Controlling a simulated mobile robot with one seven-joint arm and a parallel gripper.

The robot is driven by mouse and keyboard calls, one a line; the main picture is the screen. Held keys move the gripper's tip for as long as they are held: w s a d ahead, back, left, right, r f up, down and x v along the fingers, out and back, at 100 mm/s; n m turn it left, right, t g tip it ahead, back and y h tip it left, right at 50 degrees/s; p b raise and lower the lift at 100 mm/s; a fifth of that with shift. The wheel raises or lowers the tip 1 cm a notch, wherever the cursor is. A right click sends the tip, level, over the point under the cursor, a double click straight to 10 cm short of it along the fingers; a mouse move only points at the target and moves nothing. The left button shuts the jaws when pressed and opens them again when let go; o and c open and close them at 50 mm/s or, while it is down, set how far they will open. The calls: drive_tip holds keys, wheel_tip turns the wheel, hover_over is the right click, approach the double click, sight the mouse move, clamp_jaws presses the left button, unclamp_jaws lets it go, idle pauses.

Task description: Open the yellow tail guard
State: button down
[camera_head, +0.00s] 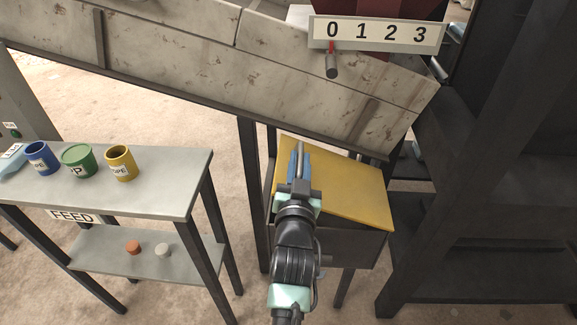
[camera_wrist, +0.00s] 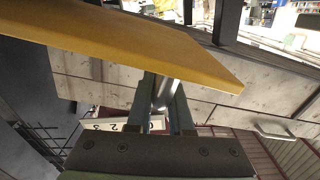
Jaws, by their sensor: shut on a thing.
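The yellow tail guard (camera_head: 350,185) is a flat panel over a grey box (camera_head: 350,245), below the sloped trommel chute. In the wrist view the guard (camera_wrist: 120,40) fills the upper left as a slanted panel. My gripper (camera_head: 299,160) lies over the guard's left part in the head view. In the wrist view my gripper (camera_wrist: 165,105) is shut on a silver bar (camera_wrist: 165,93) beside the guard, seemingly its handle. The bar's joint with the guard is hidden, and I cannot tell how far the guard is raised.
The grey chute (camera_head: 220,60) hangs just behind the guard, with a counter plate (camera_head: 376,34) reading 0123. A dark steel frame (camera_head: 475,180) stands to the right. The feed table (camera_head: 160,185) to the left bears blue, green and yellow cups.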

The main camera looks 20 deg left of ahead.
drive_tip(key=w+d+r+m, duration=0.2)
drive_tip(key=d+r+m, duration=0.2)
drive_tip(key=d, duration=0.3)
drive_tip(key=w+d+r+m, duration=0.2)
drive_tip(key=d+r+m, duration=0.1)
drive_tip(key=d, duration=0.5)
drive_tip(key=w+d+r+m, duration=0.2)
drive_tip(key=d+r+m, duration=0.2)
drive_tip(key=d, duration=0.4)
drive_tip(key=shift+w+r+m, duration=0.3)
drive_tip(key=shift+m, duration=0.6)
drive_tip(key=c, duration=0.8)
unclamp_jaws()
drive_tip(key=shift+c, duration=0.2)
drive_tip(key=p+v, duration=0.1)
drive_tip(key=v, duration=1.2)
drive_tip(key=shift+p, duration=0.3)
